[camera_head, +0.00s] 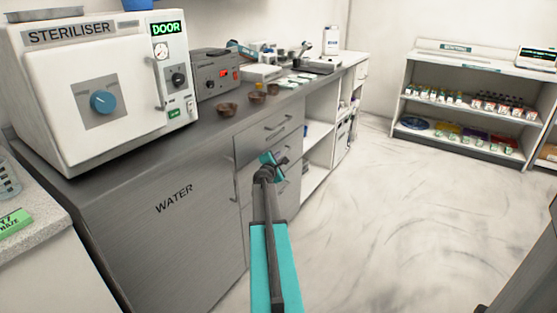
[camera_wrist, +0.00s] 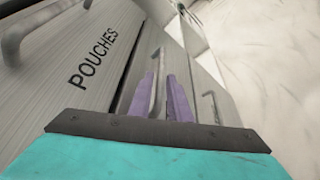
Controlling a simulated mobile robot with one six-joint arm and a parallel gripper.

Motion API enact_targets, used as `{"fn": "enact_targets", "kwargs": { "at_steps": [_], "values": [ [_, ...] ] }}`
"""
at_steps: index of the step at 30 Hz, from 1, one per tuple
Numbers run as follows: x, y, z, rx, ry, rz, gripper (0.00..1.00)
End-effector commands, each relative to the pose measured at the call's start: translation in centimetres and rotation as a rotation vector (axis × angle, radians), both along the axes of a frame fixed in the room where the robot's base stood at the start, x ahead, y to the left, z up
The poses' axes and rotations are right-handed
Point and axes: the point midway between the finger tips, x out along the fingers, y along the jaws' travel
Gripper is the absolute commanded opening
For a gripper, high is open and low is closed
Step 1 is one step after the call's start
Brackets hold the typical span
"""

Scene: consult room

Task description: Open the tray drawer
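A stack of grey drawers (camera_head: 262,142) is in the counter front, just right of the WATER door, in the head view. The top drawer has a bar handle (camera_head: 277,123); my arm partly covers the fronts below. In the wrist view one drawer front (camera_wrist: 75,95) reads POUCHES. Across a dark seam is another front with a bar handle (camera_wrist: 158,75). No label reading tray is legible. My gripper (camera_wrist: 161,80) has two purple fingers spread apart, with that handle at or just beyond the gap between them; contact cannot be told. In the head view my gripper (camera_head: 270,160) is at the drawer fronts.
A further handle (camera_wrist: 211,105) lies right of the fingers. The WATER door (camera_head: 170,215) is left of the drawers. A steriliser (camera_head: 100,90), a grey device (camera_head: 218,75) and small brown bowls (camera_head: 228,109) stand on the counter. The pale floor (camera_head: 390,220) to the right is clear.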

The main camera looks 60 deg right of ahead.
Motion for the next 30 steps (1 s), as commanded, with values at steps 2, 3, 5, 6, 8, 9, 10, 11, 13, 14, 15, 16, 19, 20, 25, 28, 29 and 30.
{"fn": "enact_targets", "kwargs": {
  "at_steps": [2, 3, 5, 6, 8, 9, 10, 11, 13, 14, 15, 16, 19, 20, 25, 28, 29, 30],
  "values": [
    [0.3, -0.9, -0.2, 0.000, 0.000, 0.000, 0.17],
    [0.4, -1.2, -0.3, 0.000, 0.000, 0.000, 0.17],
    [0.6, -1.7, -0.4, 0.000, 0.000, 0.000, 0.17],
    [0.7, -1.9, -0.5, 0.000, 0.000, 0.000, 0.17],
    [0.8, -2.3, -0.5, 0.000, 0.000, 0.000, 0.17],
    [0.8, -2.5, -0.6, -0.001, 0.000, -0.001, 0.17],
    [0.8, -2.6, -0.6, -0.001, 0.000, -0.001, 0.17],
    [0.9, -2.7, -0.6, -0.001, 0.000, -0.001, 0.17],
    [0.9, -3.0, -0.7, 0.000, 0.000, -0.001, 0.17],
    [0.9, -3.0, -0.7, 0.000, 0.000, -0.001, 0.17],
    [0.9, -3.1, -0.7, 0.000, 0.000, -0.001, 0.17],
    [0.9, -3.1, -0.7, 0.000, 0.000, -0.001, 0.17],
    [0.9, -3.1, -0.7, 0.000, 0.000, -0.001, 0.17],
    [0.9, -3.1, -0.7, 0.000, 0.000, -0.001, 0.17],
    [0.9, -3.1, -0.7, 0.000, 0.000, -0.001, 0.14],
    [0.9, -3.1, -0.7, 0.000, 0.000, -0.001, 0.00],
    [0.9, -3.1, -0.7, 0.000, 0.000, -0.001, 0.00],
    [0.9, -3.1, -0.7, 0.000, 0.000, -0.002, 0.00]
  ]
}}
